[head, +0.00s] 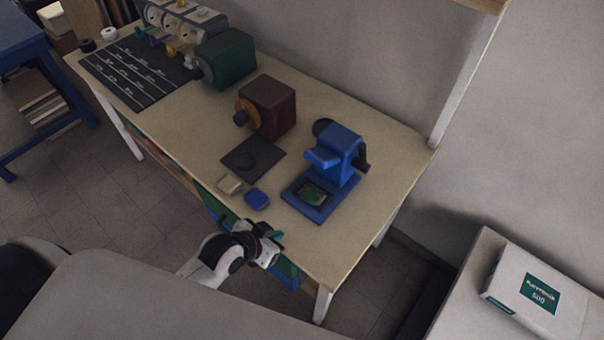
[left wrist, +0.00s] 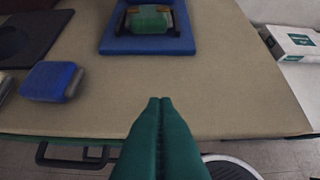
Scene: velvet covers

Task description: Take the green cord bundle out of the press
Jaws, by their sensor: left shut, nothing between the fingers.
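The blue press (head: 336,160) stands on the table near its right end, with a flat blue base. The green cord bundle (head: 313,193) lies in the dark bed on the press base. In the left wrist view the bundle (left wrist: 148,19) shows at the top, on the blue base (left wrist: 150,46), with dark parts at its sides. My left gripper (head: 279,240) is at the table's front edge, short of the press. Its green fingers (left wrist: 160,103) are shut with nothing between them, pointing toward the press and apart from it. My right gripper is not in view.
A small blue block (head: 256,199) and a beige block (head: 229,184) lie left of the press. A dark mat (head: 254,156), a maroon machine (head: 268,106) and a green machine (head: 227,58) stand farther left. The tabletop before the press is clear. A white box (head: 537,290) is at right.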

